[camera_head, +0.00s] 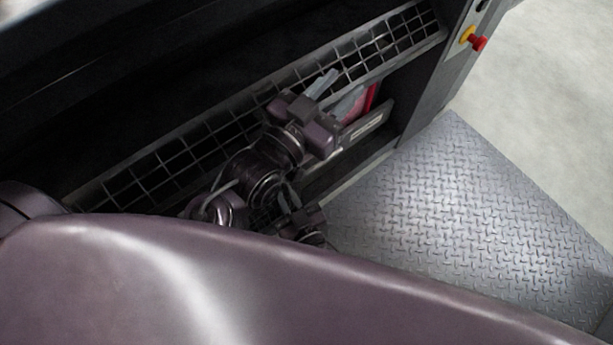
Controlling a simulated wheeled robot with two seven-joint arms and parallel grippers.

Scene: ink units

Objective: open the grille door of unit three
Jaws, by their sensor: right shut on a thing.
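The grille door (165,172) is a long dark metal mesh panel running diagonally across the dark machine front. It appears tipped outward, with a dark space above its upper edge. My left gripper (334,93) is in front of the mesh, its two grey fingers apart with nothing seen between them. My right gripper (286,195) is lower, below my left wrist, and small in view. It is shut, seemingly on part of the grille door, but the contact is hidden by my arm. No unit number is readable.
A red part (371,97) shows behind my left gripper, above a pale label plate (367,129). A red and yellow knob (474,40) sits on the right post. Metal tread-plate floor (470,215) lies clear at the right.

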